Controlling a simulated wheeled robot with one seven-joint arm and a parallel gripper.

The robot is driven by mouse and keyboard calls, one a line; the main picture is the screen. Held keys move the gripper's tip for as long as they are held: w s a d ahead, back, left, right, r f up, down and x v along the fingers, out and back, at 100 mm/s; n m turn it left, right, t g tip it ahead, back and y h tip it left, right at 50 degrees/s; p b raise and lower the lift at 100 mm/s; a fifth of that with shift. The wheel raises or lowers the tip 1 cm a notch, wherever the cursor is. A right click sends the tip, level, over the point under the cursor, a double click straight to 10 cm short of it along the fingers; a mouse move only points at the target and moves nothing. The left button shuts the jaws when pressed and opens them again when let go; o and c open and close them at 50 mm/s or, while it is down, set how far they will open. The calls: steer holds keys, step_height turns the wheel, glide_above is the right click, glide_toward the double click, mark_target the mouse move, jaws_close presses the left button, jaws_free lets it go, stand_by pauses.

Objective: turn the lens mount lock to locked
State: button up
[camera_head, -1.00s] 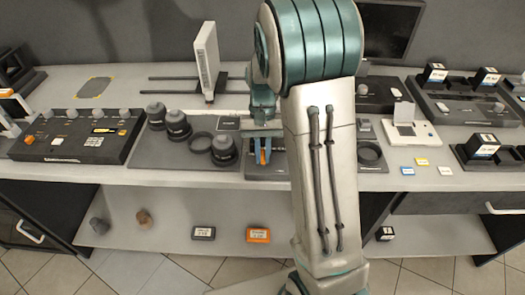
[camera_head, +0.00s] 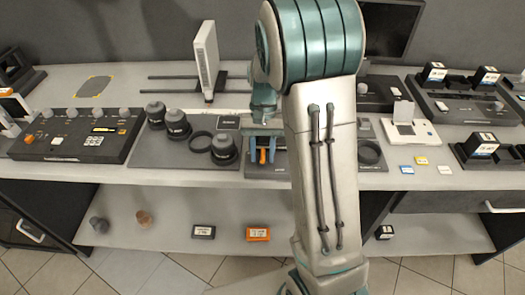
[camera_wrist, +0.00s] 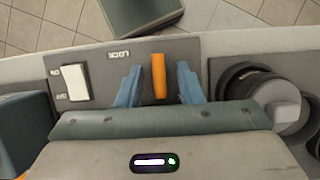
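The lens mount lock is an orange lever (camera_wrist: 159,76) on a dark panel (camera_wrist: 102,62) marked LOCK. In the wrist view it stands upright in the picture, between the two blue fingers of my gripper (camera_wrist: 159,70). The fingers are open, with a visible gap on each side of the lever. In the head view the orange lever (camera_head: 263,156) shows at the bench's front edge, with my gripper (camera_head: 266,147) around it. My arm hides the area just to its right.
A white ON/OFF rocker switch (camera_wrist: 75,82) is left of the lever in the wrist view. A dark round lens part (camera_wrist: 245,82) is close on the right. In the head view, several lenses (camera_head: 177,124) and a control box (camera_head: 85,137) stand to the left.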

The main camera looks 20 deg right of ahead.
steer(key=v, duration=1.3)
steer(key=shift+w+r, duration=0.2)
steer(key=shift+r, duration=0.2)
steer(key=shift+d, duration=0.1)
steer(key=s+a+f+n+t+h, duration=0.1)
steer(key=s+t, duration=0.6)
steer(key=s, duration=1.2)
steer(key=a+f+n, duration=0.1)
steer(key=n, duration=0.1)
steer(key=shift+s+f+n, duration=0.2)
steer(key=shift+s+n, duration=0.2)
